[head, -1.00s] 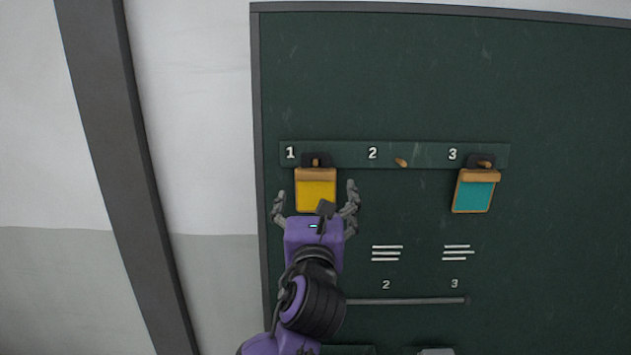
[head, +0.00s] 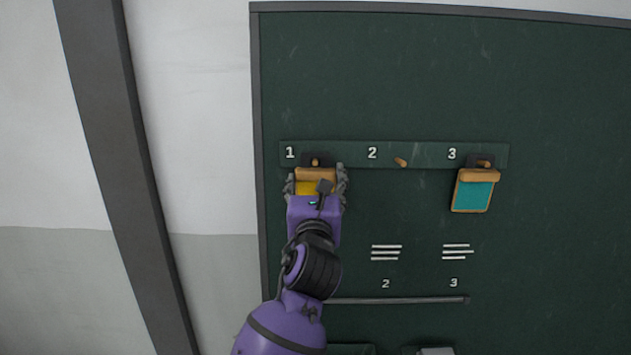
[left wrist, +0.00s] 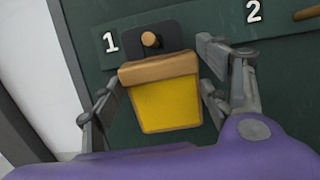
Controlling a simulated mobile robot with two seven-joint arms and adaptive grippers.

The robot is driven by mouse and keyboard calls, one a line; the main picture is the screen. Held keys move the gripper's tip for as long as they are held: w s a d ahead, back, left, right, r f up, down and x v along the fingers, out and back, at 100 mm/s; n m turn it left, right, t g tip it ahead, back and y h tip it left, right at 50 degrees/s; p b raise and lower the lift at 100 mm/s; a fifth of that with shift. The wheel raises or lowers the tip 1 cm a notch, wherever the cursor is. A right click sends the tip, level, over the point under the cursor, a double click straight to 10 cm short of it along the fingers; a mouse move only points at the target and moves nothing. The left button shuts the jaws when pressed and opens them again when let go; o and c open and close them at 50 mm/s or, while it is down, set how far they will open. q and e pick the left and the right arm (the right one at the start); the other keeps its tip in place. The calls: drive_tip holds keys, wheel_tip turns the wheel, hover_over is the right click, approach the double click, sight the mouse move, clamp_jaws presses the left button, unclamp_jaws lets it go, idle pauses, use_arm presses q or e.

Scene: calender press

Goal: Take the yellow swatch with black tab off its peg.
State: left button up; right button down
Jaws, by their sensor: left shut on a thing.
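The yellow swatch with black tab (head: 316,175) hangs on peg 1 at the left of the peg rail; it also shows in the left wrist view (left wrist: 168,98). Its black tab (left wrist: 165,41) is still around the wooden peg (left wrist: 149,39). My left gripper (head: 316,178) is shut on the swatch, with a finger at each side edge just below the tab. In the left wrist view its fingers (left wrist: 160,85) flank the swatch. The lower part of the swatch is hidden behind my gripper in the head view. My right gripper is not in view.
Peg 2 (head: 400,162) is bare. A teal swatch (head: 474,194) with a black tab hangs on peg 3. A thin grey rail (head: 400,300) runs below on the dark green board (head: 560,250). A dark post (head: 125,150) stands at the left.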

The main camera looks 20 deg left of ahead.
use_arm(q)
drive_tip(key=shift+c, duration=0.8)
drive_tip(key=shift+r, duration=0.1)
drive_tip(key=shift+s+r, duration=0.1)
drive_tip(key=shift+r, duration=0.2)
drive_tip(key=r+v, duration=0.2)
drive_tip(key=v, duration=1.5)
drive_tip(key=shift+s+d+r, duration=0.2)
drive_tip(key=shift+s, duration=0.3)
drive_tip(key=shift+r+p, duration=0.1)
drive_tip(key=shift+p, duration=0.25)
